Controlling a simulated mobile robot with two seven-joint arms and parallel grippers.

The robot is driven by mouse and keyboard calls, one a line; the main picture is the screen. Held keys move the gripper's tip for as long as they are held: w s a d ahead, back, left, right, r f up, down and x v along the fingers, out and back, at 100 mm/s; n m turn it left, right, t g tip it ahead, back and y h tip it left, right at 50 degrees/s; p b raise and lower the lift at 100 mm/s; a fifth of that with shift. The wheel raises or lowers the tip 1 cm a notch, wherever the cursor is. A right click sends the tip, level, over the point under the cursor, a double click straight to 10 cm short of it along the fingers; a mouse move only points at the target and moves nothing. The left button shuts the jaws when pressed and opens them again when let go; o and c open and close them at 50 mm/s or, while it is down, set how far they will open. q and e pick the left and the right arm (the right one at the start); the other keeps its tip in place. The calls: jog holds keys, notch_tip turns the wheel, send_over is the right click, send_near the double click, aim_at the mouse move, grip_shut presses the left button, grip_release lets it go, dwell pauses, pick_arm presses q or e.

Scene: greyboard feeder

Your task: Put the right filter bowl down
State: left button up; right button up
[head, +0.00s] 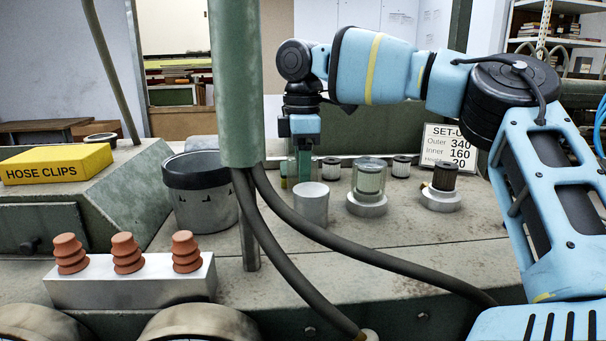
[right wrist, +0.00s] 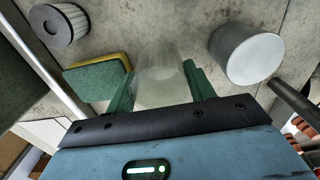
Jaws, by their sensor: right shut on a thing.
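My right gripper (head: 303,166) is low over the bench, behind the grey cup (head: 311,203). In the right wrist view, its green fingers (right wrist: 160,90) are shut on a clear filter bowl (right wrist: 160,72). In the head view the bowl is hard to make out; I cannot tell whether it touches the bench. The right filter base (head: 441,201) carries a bare dark filter (head: 444,177). The left filter base (head: 367,206) has a clear bowl (head: 369,178) over a pale filter. My left gripper is out of view.
A yellow-and-green sponge (right wrist: 97,77) lies close to the held bowl. Loose filters (head: 331,168) (head: 401,166) stand at the back. A set-up card (head: 450,146) stands behind the right base.

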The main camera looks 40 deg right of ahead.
jog(key=shift+f, duration=0.9)
jog(key=shift+f, duration=0.15)
jog(key=o, duration=0.8)
jog(key=shift+c, duration=0.2)
notch_tip(320, 180, up, 12)
jog(key=shift+r, duration=0.2)
jog(key=shift+f, duration=0.1)
